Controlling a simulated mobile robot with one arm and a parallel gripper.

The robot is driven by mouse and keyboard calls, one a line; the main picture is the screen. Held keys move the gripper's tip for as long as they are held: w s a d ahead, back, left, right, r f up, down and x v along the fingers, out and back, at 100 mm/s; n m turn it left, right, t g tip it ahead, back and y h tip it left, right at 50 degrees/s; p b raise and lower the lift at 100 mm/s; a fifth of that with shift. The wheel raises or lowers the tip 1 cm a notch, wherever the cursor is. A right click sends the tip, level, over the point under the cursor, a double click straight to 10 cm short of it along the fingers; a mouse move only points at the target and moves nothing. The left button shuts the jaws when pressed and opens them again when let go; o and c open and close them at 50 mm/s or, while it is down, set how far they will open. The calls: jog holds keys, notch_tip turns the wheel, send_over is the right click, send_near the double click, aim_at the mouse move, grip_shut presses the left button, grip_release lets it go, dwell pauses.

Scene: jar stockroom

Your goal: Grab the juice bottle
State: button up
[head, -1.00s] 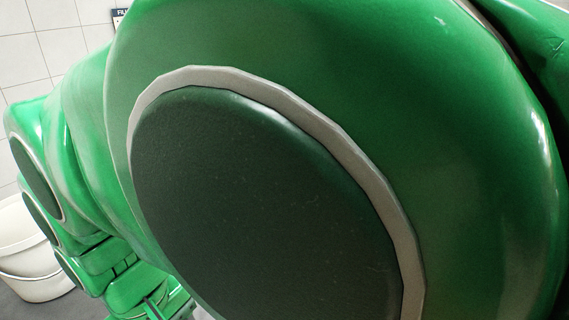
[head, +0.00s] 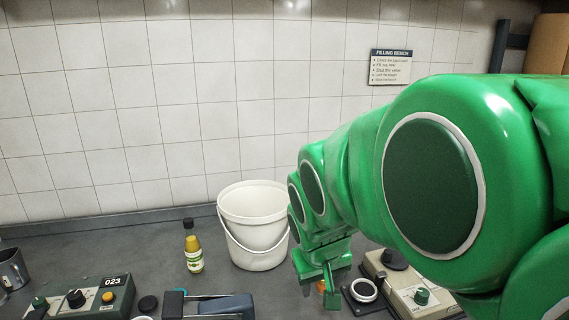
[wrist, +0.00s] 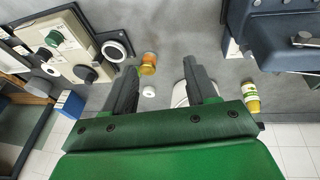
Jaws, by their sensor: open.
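The juice bottle (head: 194,252) stands upright on the grey bench, left of the white bucket in the head view. It has yellow contents, a pale label and a dark cap. The wrist view shows it at the right (wrist: 251,96), outside the fingers. My gripper (head: 325,286) is open and empty, right of the bucket and apart from the bottle. In the wrist view, its two fingers (wrist: 160,70) point at the bench, with a small orange jar (wrist: 148,63) and a white lid (wrist: 149,92) between them.
The white bucket (head: 255,222) stands between the bottle and my gripper. A green control box (head: 82,300) and a dark blue device (head: 208,306) sit in front of the bottle. A beige control box (head: 400,283) is at the right. The tiled wall (head: 150,110) closes the back.

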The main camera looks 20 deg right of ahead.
aim_at(192, 232)
jog(key=w+a+n+t, duration=0.2)
jog(key=w+t, duration=0.3)
jog(key=w, duration=1.2)
jog(key=w+a+n+t+y, duration=0.3)
jog(key=w+a+t+y, duration=0.35)
jog(key=w, duration=0.65)
jog(key=w+a+n+y, duration=0.3)
jog(key=a+y, duration=0.4)
jog(key=a, duration=0.7)
jog(key=shift+g, duration=0.45)
jog(key=shift+w+a+f, duration=0.3)
jog(key=shift+w+f, duration=0.1)
jog(key=shift+f, duration=1.45)
jog(key=shift+w+a+f, duration=0.25)
jog(key=shift+w+f, duration=0.1)
jog(key=shift+f, duration=1.55)
jog(key=shift+w+a+f, duration=0.3)
jog(key=shift+w+f, duration=0.1)
jog(key=shift+f, duration=1.45)
jog(key=shift+x, duration=2.7)
grip_shut()
